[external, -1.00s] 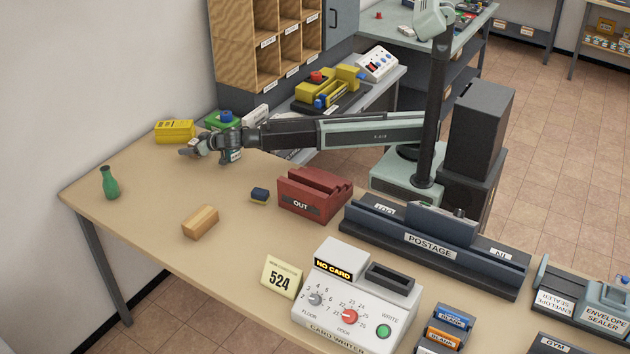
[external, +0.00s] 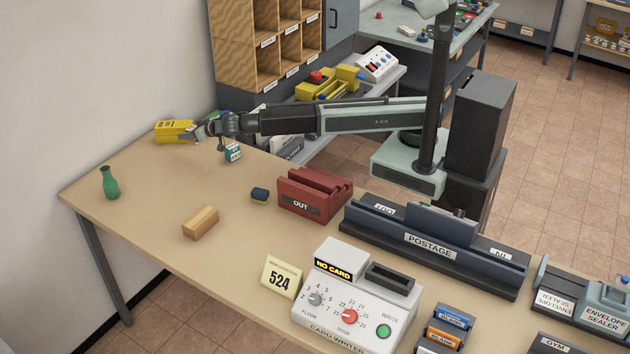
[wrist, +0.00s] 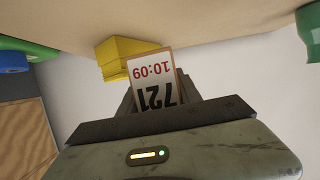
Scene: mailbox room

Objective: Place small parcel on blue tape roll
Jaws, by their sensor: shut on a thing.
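My gripper (external: 196,130) is shut on a small tan-edged piece with a white face, printed 721 and 10:09, clear in the wrist view (wrist: 152,72). I cannot tell if this is the small parcel. A tan block (external: 200,222) with a paler band lies on the table, well in front of the gripper. The blue tape roll (wrist: 12,62) shows at the left edge of the wrist view, against a green roll (wrist: 22,46). In the external view the blue roll (external: 226,114) is mostly hidden behind my wrist.
A yellow box (external: 173,131) is just behind the gripper. A small white-and-teal box (external: 233,152) stands below my wrist. A green vase (external: 110,183), a dark blue block (external: 260,195) and the red OUT tray (external: 312,203) are on the table. The left middle of the table is clear.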

